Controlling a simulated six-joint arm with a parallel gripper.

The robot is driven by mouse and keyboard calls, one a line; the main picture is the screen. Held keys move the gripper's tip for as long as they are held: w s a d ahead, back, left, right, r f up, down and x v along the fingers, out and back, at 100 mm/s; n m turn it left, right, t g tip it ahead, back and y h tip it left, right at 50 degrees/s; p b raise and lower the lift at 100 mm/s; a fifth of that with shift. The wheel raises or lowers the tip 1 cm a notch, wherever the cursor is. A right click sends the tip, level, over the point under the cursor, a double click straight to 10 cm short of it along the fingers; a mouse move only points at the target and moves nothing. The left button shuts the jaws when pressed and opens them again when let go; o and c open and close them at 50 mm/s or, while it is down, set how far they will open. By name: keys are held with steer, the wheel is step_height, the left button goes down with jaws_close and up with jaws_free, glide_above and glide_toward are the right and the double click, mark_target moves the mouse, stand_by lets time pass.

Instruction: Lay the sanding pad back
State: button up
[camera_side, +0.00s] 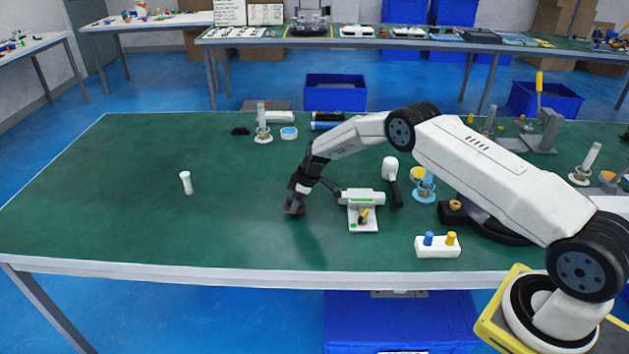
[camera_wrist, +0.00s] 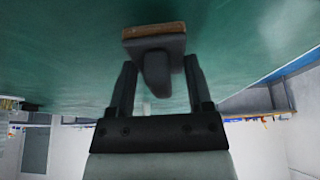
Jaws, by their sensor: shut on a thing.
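The sanding pad (camera_wrist: 153,38) is a dark block with a brown layer and a grey handle. In the wrist view its handle sits between the two dark fingers of my gripper (camera_wrist: 160,72). In the side view my gripper (camera_side: 297,200) points down over the green table, shut on the pad's handle. The pad (camera_side: 292,211) shows as a small dark brown piece under the fingertips, at or very near the table top. Whether it touches the table I cannot tell.
A white device with a green strip (camera_side: 362,222) stands close right of my gripper. A white cylinder (camera_side: 186,183) stands to the left. A white block with blue and yellow knobs (camera_side: 437,246) is at front right. The green table's left side (camera_side: 110,210) is mostly clear.

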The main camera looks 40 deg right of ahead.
mark_target(305, 204)
steer(key=shift+f, duration=0.7)
steer(key=shift+f, duration=0.2)
steer(key=o, duration=1.2)
steer(key=shift+r, duration=0.1)
steer(key=shift+v, duration=3.85)
steer(key=shift+w+d, duration=0.1)
